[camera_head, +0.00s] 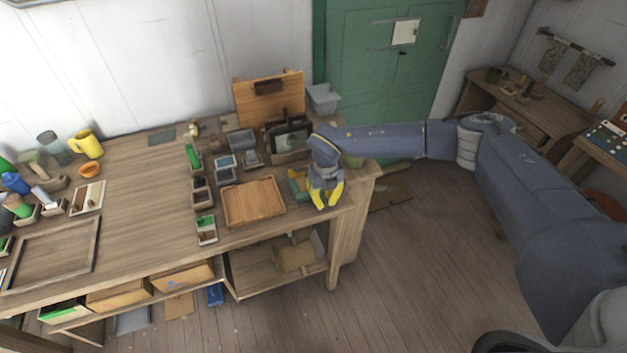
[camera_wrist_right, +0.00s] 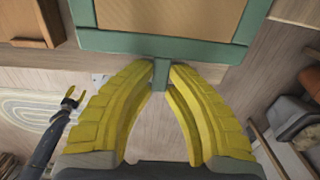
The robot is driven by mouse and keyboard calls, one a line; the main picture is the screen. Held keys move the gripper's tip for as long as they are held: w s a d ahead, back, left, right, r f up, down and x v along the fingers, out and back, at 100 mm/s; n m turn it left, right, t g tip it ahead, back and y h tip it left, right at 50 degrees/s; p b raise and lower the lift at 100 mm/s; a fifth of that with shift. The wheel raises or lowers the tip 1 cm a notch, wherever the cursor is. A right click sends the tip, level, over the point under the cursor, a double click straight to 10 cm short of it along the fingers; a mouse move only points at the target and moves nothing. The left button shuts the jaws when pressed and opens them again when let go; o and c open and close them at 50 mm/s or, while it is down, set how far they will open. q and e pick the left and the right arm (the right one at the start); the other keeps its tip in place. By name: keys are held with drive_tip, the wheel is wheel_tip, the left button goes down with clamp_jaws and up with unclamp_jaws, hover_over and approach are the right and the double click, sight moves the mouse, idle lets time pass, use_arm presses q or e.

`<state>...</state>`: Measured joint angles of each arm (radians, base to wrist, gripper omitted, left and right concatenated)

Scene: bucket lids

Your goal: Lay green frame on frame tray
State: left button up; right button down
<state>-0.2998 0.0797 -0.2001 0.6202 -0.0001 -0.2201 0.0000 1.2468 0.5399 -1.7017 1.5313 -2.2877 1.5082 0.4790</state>
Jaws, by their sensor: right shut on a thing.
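The green frame (camera_wrist_right: 165,42) has a green border around a tan panel, with a short green tab at its near side. My right gripper (camera_wrist_right: 161,72) is shut on this tab. In the head view, the right gripper (camera_head: 327,203) is at the right end of the bench, and only a bit of the green frame (camera_head: 297,186) shows behind it. The shallow, empty wooden tray (camera_head: 254,203), seemingly the frame tray, lies just left of the gripper. My left gripper (camera_wrist_right: 76,96) appears small in the wrist view, with its yellow fingers spread, away from the frame.
Small boxes (camera_head: 203,191) line the tray's left side. A dark metal box (camera_head: 290,134) and an upright wooden board (camera_head: 269,97) stand behind. A large rimmed tray (camera_head: 50,256) lies at the far left. The bench middle is clear.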

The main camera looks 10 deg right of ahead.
drive_tip(key=shift+r, duration=0.2)
drive_tip(key=shift+r, duration=2.85)
